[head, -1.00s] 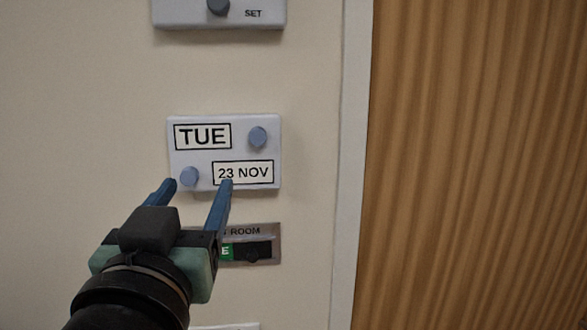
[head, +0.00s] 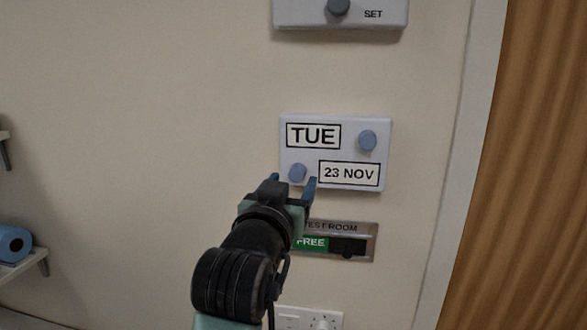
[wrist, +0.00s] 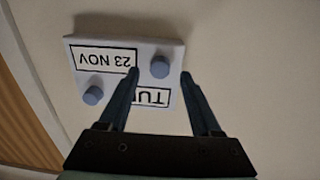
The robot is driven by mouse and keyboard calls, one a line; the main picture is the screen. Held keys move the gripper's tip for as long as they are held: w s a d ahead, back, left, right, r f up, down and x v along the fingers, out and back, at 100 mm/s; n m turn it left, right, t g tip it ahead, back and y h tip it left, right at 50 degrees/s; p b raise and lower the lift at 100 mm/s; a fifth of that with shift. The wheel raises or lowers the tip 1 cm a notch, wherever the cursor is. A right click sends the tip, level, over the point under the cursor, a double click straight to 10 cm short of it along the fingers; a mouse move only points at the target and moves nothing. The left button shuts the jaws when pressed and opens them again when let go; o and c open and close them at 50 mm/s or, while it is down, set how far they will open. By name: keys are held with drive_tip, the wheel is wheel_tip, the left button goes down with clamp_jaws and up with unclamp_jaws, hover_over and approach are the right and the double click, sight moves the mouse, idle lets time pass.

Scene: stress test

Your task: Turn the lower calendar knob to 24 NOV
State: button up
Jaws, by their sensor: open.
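The calendar (head: 336,153) is a pale wall plate with a TUE window (head: 313,136) at upper left and a 23 NOV window (head: 349,174) at lower right. The lower knob (head: 297,172) is a blue-grey round knob left of the date window. The upper knob (head: 368,140) is right of TUE. My gripper (head: 293,181) is open and empty in front of the lower knob. In the wrist view, upside down, the lower knob (wrist: 160,67) shows between and just beyond the fingertips of my gripper (wrist: 162,75); contact cannot be told. One finger partly covers TUE there.
A sign plate with a green FREE label (head: 318,243) is just below the calendar. A plate marked SET (head: 372,14) is above, and a wall socket (head: 312,318) is low down. A wooden door (head: 530,180) is at right. Shelves with a blue roll (head: 12,244) are at far left.

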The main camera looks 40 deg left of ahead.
drive_tip(key=shift+x, duration=1.05)
clamp_jaws()
